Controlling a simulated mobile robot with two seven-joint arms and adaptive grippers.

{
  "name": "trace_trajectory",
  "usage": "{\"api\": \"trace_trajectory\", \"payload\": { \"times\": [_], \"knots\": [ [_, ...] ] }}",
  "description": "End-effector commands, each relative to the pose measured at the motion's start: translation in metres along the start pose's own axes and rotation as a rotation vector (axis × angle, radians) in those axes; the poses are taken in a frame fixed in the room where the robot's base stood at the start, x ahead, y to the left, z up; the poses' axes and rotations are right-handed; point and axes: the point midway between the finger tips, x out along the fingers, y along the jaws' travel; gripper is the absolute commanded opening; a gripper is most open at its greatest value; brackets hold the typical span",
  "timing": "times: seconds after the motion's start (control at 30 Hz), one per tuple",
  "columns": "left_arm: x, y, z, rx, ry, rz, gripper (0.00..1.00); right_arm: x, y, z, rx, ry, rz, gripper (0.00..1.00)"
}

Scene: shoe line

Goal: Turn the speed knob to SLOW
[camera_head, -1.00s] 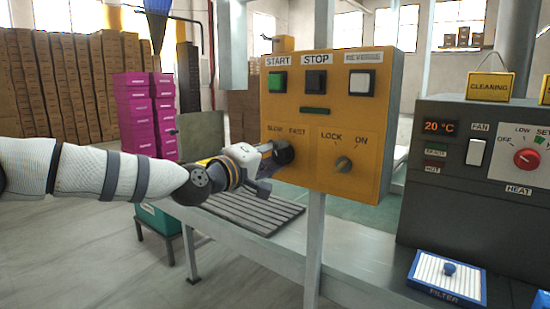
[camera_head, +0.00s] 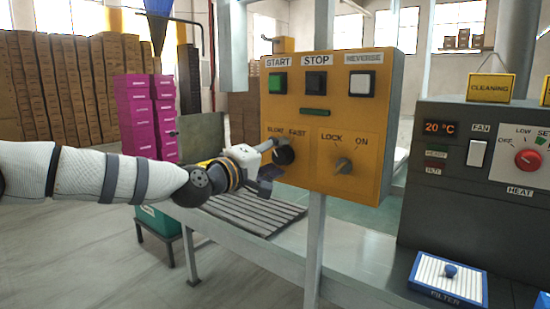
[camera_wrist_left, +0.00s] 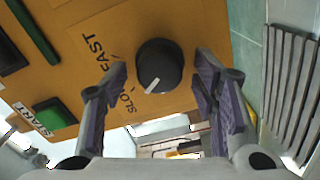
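The speed knob (camera_head: 284,154) is a round black knob on the orange control panel (camera_head: 308,201), under the words SLOW and FAST. In the left wrist view the knob (camera_wrist_left: 160,62) has a white pointer line aimed down-left, toward the SLOW lettering side rather than FAST. My left gripper (camera_head: 269,163) is at the panel's lower left. In the left wrist view its two fingers (camera_wrist_left: 161,72) are spread, one on each side of the knob, with visible gaps. My right gripper is not in view.
START (camera_head: 277,83), STOP (camera_head: 315,82) and REVERSE (camera_head: 361,83) buttons are above. A dark heater box (camera_head: 450,220) stands at the right. A slatted conveyor (camera_head: 245,211) lies below the gripper.

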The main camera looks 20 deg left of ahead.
Motion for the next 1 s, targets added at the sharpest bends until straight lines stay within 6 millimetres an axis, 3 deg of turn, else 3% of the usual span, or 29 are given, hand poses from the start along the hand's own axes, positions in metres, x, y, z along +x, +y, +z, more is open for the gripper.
{"api": "trace_trajectory", "payload": {
  "times": [0.17,0.5,0.6,0.73,1.0],
  "knots": [
    [-0.007,0.0,-0.001,0.001,0.0,0.0,0.54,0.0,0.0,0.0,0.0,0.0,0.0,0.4],
    [-0.092,0.001,-0.001,-0.004,0.001,0.003,0.54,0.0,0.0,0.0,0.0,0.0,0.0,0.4],
    [-0.109,0.001,-0.002,-0.001,0.003,0.002,0.54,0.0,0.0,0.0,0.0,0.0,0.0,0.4],
    [-0.119,0.0,0.0,0.0,0.0,0.001,0.54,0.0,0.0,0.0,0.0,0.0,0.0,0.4],
    [-0.12,0.0,0.0,0.001,0.0,0.0,0.54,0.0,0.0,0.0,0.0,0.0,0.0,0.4]
  ]
}}
